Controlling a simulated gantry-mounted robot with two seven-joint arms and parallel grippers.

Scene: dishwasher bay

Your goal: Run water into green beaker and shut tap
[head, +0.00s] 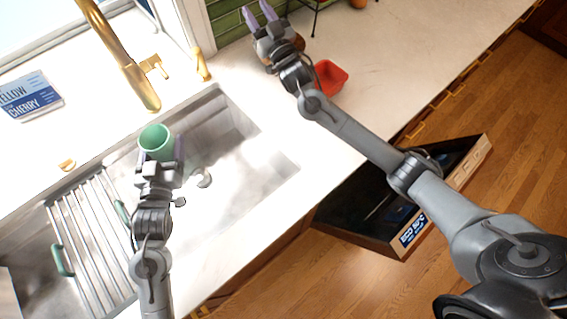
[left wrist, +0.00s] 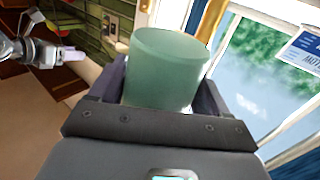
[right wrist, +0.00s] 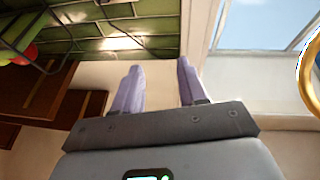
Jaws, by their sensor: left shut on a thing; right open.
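The green beaker (head: 155,140) is held over the sink by my left gripper (head: 160,158), which is shut on it. In the head view its open top faces up towards the camera. The left wrist view shows the beaker (left wrist: 165,72) between the two fingers; its inside is hidden there. The gold tap (head: 125,58) stands behind the sink, with a small side handle (head: 153,66) at its right. No water stream shows. My right gripper (head: 260,14) is open and empty above the counter, right of the tap. Its spread fingers show in the right wrist view (right wrist: 157,88).
The sink (head: 240,185) has a drying rack (head: 88,235) across its left part. A blue-and-white packet (head: 30,97) lies left of the tap. A red bowl (head: 330,77) sits on the counter beside my right arm. An open drawer (head: 400,210) juts out below the counter.

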